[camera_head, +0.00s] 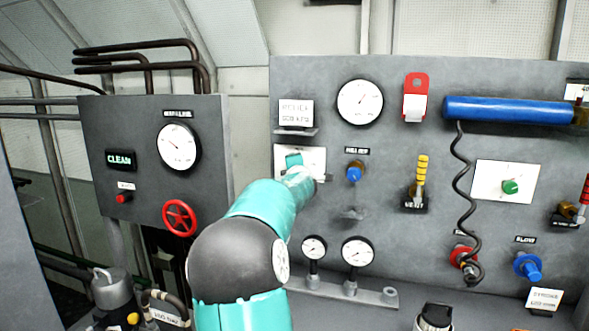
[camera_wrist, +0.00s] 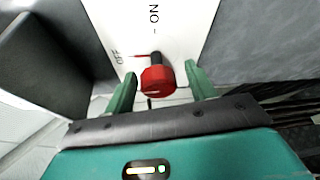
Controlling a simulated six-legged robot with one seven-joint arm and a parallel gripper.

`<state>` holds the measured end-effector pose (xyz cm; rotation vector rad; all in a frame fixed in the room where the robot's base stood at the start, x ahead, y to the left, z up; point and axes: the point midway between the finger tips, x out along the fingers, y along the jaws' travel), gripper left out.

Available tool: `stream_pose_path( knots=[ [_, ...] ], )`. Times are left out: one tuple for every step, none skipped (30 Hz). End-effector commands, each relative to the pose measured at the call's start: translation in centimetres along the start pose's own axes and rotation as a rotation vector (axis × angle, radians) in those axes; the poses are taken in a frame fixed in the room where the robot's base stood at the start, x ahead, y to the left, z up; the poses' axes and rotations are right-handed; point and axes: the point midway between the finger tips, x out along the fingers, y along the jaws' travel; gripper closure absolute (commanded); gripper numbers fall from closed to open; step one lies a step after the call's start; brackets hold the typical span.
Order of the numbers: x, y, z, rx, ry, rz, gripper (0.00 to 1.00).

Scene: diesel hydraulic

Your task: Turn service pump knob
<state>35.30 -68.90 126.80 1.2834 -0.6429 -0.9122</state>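A red knob (camera_wrist: 158,81) on a dark shaft stands out from a white plate (camera_wrist: 185,25) marked ON and OFF in the wrist view. No label naming the service pump is readable. My gripper (camera_wrist: 160,82) is open, with one green finger on each side of the knob and a visible gap to each. In the head view my gripper (camera_head: 295,162) is in front of the white plate (camera_head: 318,156) on the grey panel, and the knob is hidden behind it.
A blue knob (camera_head: 354,172) sits close right of my gripper, with a gauge (camera_head: 360,102) above. A small shelf (camera_head: 296,132) juts out just above the plate. A yellow-handled valve (camera_head: 421,172) and a green knob (camera_head: 510,187) are farther right. A red handwheel (camera_head: 179,217) is on the left box.

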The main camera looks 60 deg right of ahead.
Motion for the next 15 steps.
stream_pose_path(
  knots=[
    [0.0,0.0,0.0,0.0,0.0,0.001,0.44],
    [0.0,0.0,0.0,0.0,0.0,0.001,0.44],
    [0.0,0.0,0.0,0.001,0.0,0.001,0.44],
    [0.0,0.1,0.0,0.001,0.0,0.001,0.44],
    [0.0,0.1,0.0,0.001,0.0,0.001,0.44],
    [-0.1,0.1,0.0,0.001,0.0,0.002,0.44],
    [-0.2,0.1,0.0,0.001,-0.001,0.002,0.44],
    [-0.4,0.1,0.0,0.002,-0.001,0.002,0.44],
    [-0.8,0.2,0.0,0.003,-0.001,0.002,0.44],
    [-1.1,0.2,0.0,0.003,0.0,0.003,0.44],
    [-1.4,0.2,0.0,0.002,0.001,0.003,0.44],
    [-2.0,0.2,-0.1,0.003,0.001,0.002,0.44],
    [-2.4,0.2,0.0,0.004,0.001,0.003,0.44],
    [-2.9,0.1,-0.1,0.005,0.001,0.002,0.44],
    [-3.7,0.2,0.0,0.005,0.001,0.003,0.44]
  ],
)
